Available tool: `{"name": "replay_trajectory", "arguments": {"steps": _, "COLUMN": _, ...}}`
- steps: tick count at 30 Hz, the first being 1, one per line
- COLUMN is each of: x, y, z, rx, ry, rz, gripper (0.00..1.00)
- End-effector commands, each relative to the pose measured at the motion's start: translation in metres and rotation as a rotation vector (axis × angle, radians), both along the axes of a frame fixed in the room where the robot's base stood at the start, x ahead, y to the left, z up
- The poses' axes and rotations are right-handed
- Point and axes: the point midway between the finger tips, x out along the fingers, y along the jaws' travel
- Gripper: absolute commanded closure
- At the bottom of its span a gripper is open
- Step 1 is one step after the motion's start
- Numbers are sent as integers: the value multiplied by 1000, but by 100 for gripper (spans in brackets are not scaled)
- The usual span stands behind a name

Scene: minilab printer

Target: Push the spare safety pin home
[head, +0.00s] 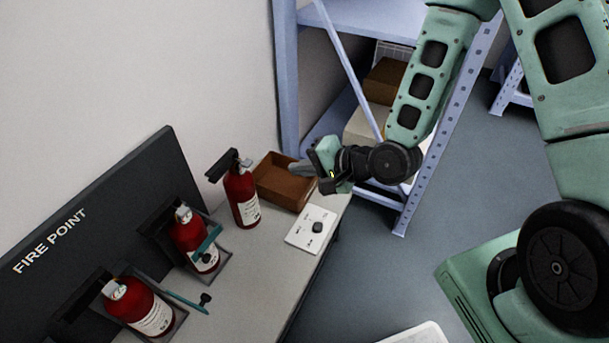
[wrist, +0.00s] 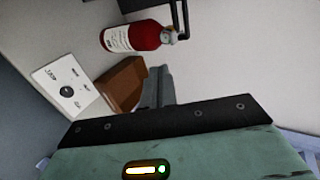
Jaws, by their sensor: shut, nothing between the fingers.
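Three red fire extinguishers stand along the bench in the head view: one at the far end (head: 242,198), a middle one (head: 185,230) and a near one (head: 132,302). The far one also shows in the wrist view (wrist: 137,36). I cannot make out a safety pin on any of them; the black handle parts at their tops are too small and dark. My gripper (head: 293,168) is shut and empty, above the brown tray and to the right of the far extinguisher, apart from it. Its fingers also show in the wrist view (wrist: 158,84).
A brown open tray (head: 285,200) stands beside the far extinguisher. A white plate (head: 298,239) with a black knob lies in front of it. A dark FIRE POINT board (head: 110,205) backs the bench. Blue shelving (head: 289,70) stands behind my arm.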

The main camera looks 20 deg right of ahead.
Motion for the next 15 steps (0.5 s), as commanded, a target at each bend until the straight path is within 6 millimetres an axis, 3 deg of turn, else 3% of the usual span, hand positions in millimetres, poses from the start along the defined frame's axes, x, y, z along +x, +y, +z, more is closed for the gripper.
{"name": "replay_trajectory", "arguments": {"steps": 10, "x": 44, "y": 46, "z": -38, "rx": 0, "ry": 0, "rz": 2, "gripper": 100}}
{"name": "replay_trajectory", "arguments": {"steps": 15, "x": 63, "y": 64, "z": -38, "rx": 1, "ry": -2, "rz": 2, "gripper": 100}}
